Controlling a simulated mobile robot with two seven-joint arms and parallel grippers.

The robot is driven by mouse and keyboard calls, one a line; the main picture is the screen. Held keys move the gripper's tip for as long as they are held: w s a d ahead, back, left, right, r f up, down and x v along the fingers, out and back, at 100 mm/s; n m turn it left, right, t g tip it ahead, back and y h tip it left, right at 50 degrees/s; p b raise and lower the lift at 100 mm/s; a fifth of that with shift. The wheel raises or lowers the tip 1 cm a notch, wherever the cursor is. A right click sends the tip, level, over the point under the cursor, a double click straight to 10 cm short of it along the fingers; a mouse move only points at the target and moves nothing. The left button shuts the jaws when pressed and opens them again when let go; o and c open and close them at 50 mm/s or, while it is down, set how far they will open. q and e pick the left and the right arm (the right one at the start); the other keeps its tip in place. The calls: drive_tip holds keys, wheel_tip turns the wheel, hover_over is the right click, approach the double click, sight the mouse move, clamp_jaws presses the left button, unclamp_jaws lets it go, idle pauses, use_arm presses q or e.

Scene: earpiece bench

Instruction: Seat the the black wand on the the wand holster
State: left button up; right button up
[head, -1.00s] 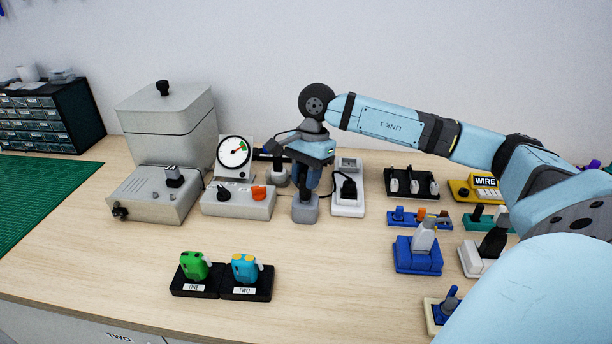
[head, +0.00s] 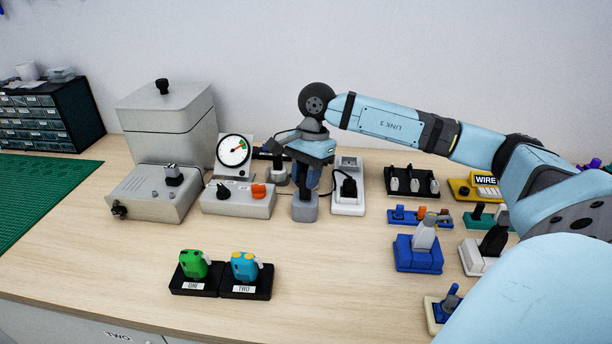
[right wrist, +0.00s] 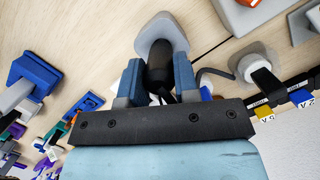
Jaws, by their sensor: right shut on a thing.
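The wand's far end overlaps the pale grey holster (right wrist: 163,28). I cannot tell how deep the wand sits in it. In the head view the gripper mostly hides the wand. My left gripper is not in view.
A control box with an orange switch (head: 240,201) and a dial gauge (head: 234,150) stands close left. The white power strip (head: 348,203) with a black plug is close right. Blue and white docks lie further right. The bench front middle is clear.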

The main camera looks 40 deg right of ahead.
drive_tip(key=shift+f, duration=0.1)
idle(0.3)
drive_tip(key=o, duration=1)
drive_tip(key=v, duration=1.3)
drive_tip(key=shift+r+p, duration=0.4)
drive_tip(key=shift+f, duration=0.1)
